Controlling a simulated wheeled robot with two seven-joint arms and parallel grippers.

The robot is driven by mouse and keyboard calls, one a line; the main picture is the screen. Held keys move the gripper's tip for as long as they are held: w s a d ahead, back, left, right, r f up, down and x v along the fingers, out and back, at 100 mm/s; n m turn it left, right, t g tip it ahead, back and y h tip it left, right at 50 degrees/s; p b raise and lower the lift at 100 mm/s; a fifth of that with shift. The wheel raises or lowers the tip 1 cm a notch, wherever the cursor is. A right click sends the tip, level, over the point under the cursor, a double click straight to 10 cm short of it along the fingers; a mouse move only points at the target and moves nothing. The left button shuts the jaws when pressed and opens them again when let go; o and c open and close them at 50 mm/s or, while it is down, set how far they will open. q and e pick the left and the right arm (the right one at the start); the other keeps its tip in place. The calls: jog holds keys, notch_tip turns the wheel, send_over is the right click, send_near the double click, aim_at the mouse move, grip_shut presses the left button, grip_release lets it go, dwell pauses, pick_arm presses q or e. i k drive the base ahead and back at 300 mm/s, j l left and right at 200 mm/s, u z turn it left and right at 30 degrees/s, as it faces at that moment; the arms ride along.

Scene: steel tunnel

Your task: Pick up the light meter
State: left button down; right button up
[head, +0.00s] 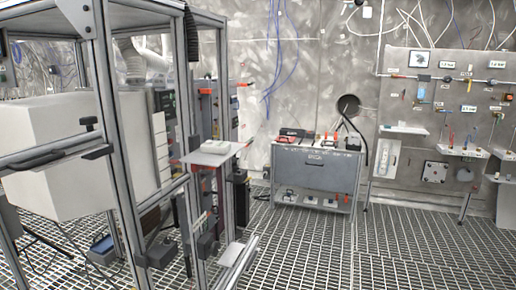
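I cannot make out for certain which object is the light meter at this size. A small pale object (215,146) lies on a small light shelf (200,159) fixed to the metal frame left of centre. A red and dark item (292,134) and other small tools lie on top of the grey cabinet (314,172) near the back wall. Neither of my grippers shows in the head view.
A metal frame (112,150) with a large white box (60,155) fills the left side. A panel with tools and small shelves (403,129) stands at the right. The grated floor (300,255) is clear in the middle and front right.

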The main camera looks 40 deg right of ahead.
aim_at(221, 147)
jog(key=z, duration=0.85)
jog(key=i+l+u, duration=0.1)
jog(key=u, duration=0.35)
jog(key=i+l+u, duration=0.1)
jog(key=l+u, duration=0.15)
jog(key=u, duration=0.2)
jog(key=l+u, duration=0.2)
jog(key=u, duration=0.25)
jog(key=i, duration=0.05)
